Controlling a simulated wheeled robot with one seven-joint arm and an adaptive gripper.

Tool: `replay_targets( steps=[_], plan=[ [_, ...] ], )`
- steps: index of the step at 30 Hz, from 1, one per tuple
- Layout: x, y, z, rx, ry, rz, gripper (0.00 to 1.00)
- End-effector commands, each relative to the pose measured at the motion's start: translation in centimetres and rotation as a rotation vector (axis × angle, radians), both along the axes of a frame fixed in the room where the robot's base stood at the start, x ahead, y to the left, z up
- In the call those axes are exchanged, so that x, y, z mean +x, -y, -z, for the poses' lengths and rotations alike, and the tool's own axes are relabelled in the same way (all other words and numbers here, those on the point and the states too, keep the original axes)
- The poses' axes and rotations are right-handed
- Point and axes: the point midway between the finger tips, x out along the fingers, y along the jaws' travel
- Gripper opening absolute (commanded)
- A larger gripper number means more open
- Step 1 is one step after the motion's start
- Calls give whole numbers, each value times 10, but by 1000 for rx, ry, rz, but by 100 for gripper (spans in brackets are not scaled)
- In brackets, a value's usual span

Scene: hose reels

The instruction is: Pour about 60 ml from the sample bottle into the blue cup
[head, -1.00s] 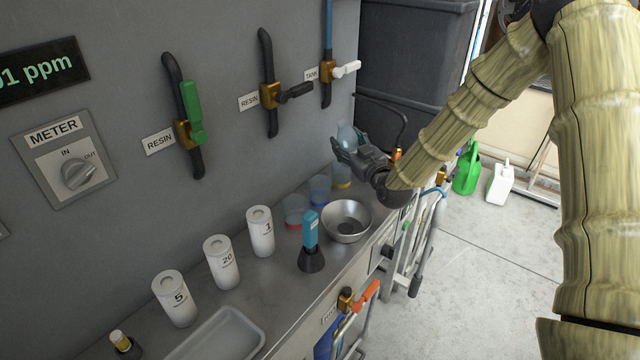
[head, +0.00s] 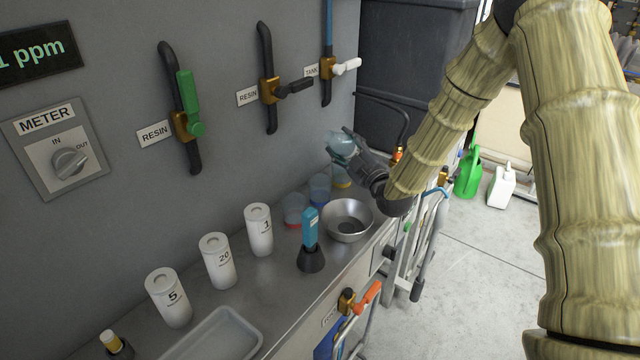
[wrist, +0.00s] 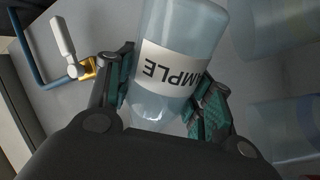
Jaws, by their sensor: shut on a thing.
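The sample bottle (head: 341,142) is clear with a white label. My gripper (head: 350,152) is shut on it and holds it tilted above the bench, near the cups. In the wrist view the bottle (wrist: 180,85) lies between the two teal finger pads of my gripper (wrist: 170,82), with part of the word SAMPLE showing. The blue cup (head: 319,188) stands on the bench below and left of the gripper. The liquid level in the bottle and cup is unclear.
A red-marked cup (head: 295,208) and a yellow-marked cup (head: 342,178) flank the blue cup. A metal bowl (head: 347,219) and a blue handheld meter (head: 310,238) stand nearer. White canisters (head: 217,261) line the wall. Valve pipes (head: 268,88) stick out from the wall.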

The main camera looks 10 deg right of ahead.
Motion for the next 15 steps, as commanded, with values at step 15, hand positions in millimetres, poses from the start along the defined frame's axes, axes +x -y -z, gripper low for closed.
replay_targets(
  steps=[15],
  plan=[
    [2,4,9,-283,121,0,22]
  ],
)
